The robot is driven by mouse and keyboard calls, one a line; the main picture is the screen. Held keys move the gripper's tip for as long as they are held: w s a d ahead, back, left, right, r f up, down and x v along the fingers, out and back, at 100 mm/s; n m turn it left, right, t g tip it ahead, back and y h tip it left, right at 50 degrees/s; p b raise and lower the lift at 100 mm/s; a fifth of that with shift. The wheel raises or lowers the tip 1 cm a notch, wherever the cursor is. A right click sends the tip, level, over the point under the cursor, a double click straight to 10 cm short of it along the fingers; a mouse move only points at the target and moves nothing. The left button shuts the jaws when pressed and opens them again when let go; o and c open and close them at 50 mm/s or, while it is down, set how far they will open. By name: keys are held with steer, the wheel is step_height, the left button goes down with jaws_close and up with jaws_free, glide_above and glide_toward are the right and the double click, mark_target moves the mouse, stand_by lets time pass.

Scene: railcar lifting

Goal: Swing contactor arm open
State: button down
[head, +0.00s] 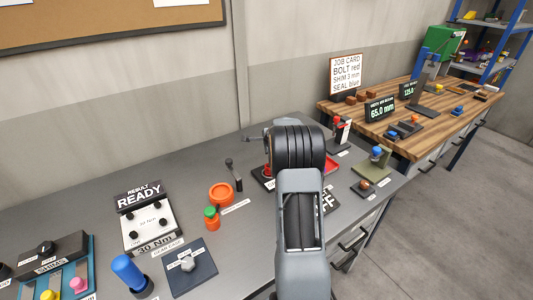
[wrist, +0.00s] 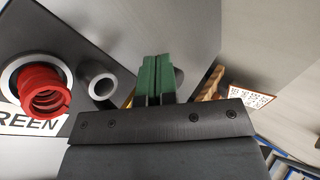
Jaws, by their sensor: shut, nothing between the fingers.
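My gripper (wrist: 156,76) shows in the wrist view as two green fingertips pressed together, with nothing between them. In the head view my own arm hides most of it. I cannot clearly pick out the contactor arm in either view. In the wrist view a red coiled part (wrist: 45,92) in a pale ring sits left of my fingers, beside a grey hollow cylinder (wrist: 98,80). Both are apart from the fingers. A label below them ends in "REEN". In the head view a small black-knobbed lever (head: 233,172) stands on the grey bench, left of my arm.
The grey bench (head: 90,205) also holds an orange ring (head: 221,194), a green-topped orange part (head: 211,217), a READY display (head: 140,194) and a blue cylinder (head: 130,273). A wooden bench (head: 445,102) is beyond.

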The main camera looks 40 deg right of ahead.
steer(key=shift+w+d, duration=0.1)
steer(key=shift+d, duration=0.25)
steer(key=shift+d+r, duration=0.15)
steer(key=shift+d, duration=0.05)
stand_by(0.4)
steer(key=s+a+r+p, duration=0.2)
steer(key=a+r+p, duration=0.4)
steer(key=a, duration=0.5)
steer(key=shift+s+a+r+p, duration=0.25)
steer(key=shift+s+r+p, duration=0.05)
steer(key=shift+s, duration=0.05)
stand_by(0.4)
